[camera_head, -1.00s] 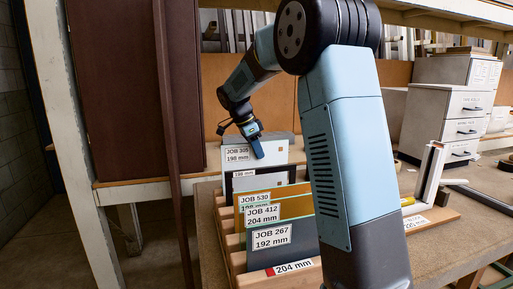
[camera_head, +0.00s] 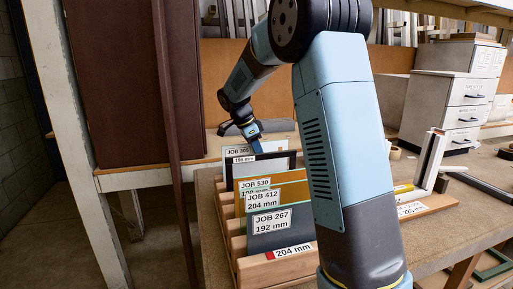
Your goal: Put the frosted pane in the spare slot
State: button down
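The frosted pane (camera_head: 274,146) is a pale, whitish sheet labelled JOB 305. It stands upright at the far end of the wooden rack (camera_head: 277,267), behind a dark-framed pane (camera_head: 292,161) that hides its lower part. My gripper (camera_head: 256,146) is at its top edge, pointing down, and appears shut on it. The pane's bottom edge and the slot under it are hidden, so I cannot tell how deep it sits.
Nearer in the rack stand an amber pane labelled JOB 530 (camera_head: 290,190), a JOB 412 pane (camera_head: 262,200) and a grey JOB 267 pane (camera_head: 283,234). A brown upright post (camera_head: 173,150) is left of the rack. Drawer boxes (camera_head: 460,100) stand right on the bench.

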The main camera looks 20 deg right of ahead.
jog(key=shift+f, duration=0.5)
jog(key=c, duration=1.1)
grip_release()
jog(key=v, duration=1.2)
jog(key=shift+a+r, duration=0.25)
jog(key=shift+r, duration=0.1)
jog(key=shift+a+r, duration=0.15)
jog(key=shift+r, duration=0.25)
